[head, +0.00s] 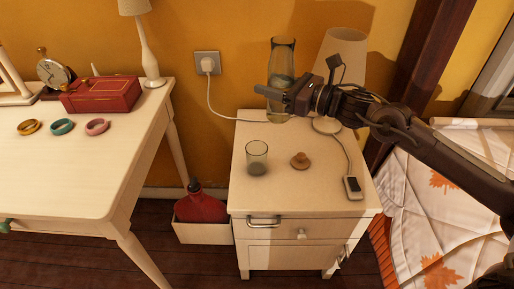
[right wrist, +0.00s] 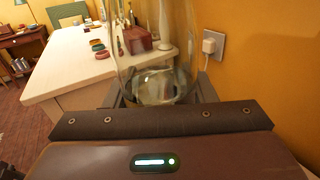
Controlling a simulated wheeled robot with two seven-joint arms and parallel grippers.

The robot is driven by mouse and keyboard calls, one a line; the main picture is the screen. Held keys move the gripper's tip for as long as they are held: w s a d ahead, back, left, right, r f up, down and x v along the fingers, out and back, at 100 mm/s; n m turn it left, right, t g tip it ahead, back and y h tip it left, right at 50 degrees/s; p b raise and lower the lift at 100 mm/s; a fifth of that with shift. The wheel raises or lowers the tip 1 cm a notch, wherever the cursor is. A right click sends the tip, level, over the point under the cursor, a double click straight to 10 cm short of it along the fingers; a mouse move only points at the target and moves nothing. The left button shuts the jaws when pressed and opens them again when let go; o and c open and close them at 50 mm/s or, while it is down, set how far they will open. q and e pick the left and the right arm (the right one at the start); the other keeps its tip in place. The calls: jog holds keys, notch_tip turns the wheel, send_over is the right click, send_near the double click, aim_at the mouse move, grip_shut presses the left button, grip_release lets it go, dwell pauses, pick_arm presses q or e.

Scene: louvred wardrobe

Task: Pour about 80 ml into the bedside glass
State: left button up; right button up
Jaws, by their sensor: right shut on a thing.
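The bedside glass (head: 257,158), a small clear tumbler, stands upright on the front left part of the nightstand (head: 325,200). It looks empty. My right gripper (head: 275,93) is shut on a tall clear carafe (head: 283,55) at the nightstand's back edge, behind the glass. The carafe is upright; whether its base touches the top is unclear. In the right wrist view the carafe (right wrist: 155,50) fills the space between the fingers, with what looks like water low inside. A round brown stopper (head: 300,161) lies right of the glass. My left gripper is out of view.
A lamp (head: 340,55) stands behind my right arm, and a phone (head: 353,187) lies on a cable at the right. A white table (head: 90,170) with bangles and a red box (head: 101,94) is at the left. A bed (head: 440,210) is at the right.

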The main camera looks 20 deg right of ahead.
jog(key=s+a+f+m+t+h, duration=0.2)
jog(key=s+f+m+t+h, duration=0.2)
jog(key=s+f+m+h, duration=0.4)
jog(key=s+f+h, duration=0.4)
jog(key=s+f, duration=0.1)
jog(key=f, duration=0.1)
jog(key=shift+s+a+f+m+t, duration=0.2)
jog(key=shift+a+f+m+t, duration=0.1)
jog(key=shift+t, duration=0.1)
jog(key=shift+d, duration=0.2)
